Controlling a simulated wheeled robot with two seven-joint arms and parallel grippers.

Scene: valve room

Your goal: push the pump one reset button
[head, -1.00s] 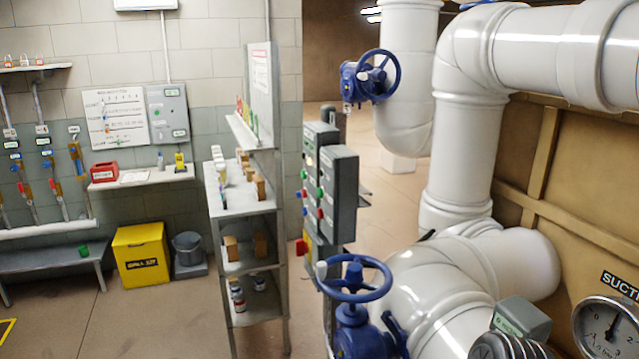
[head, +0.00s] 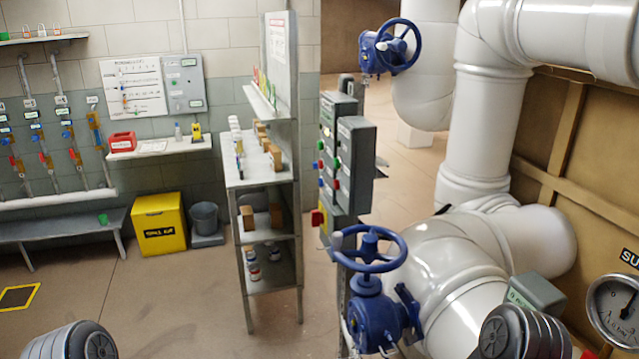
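Grey control boxes stand on a post in the middle of the head view: a rear box (head: 339,104), a nearer box (head: 357,160) and a lower one. Small buttons sit on their left-facing sides, seen at a steep angle. A green button (head: 337,163) and a red button (head: 336,184) are on the nearer box. More green, red and blue buttons are on the rear one. The labels are too small to read, so I cannot tell which button is pump one reset. Neither gripper is in view; only dark ribbed links of my arms show at the bottom.
A yellow bin (head: 160,225) is by the wall. The floor at the lower left is clear.

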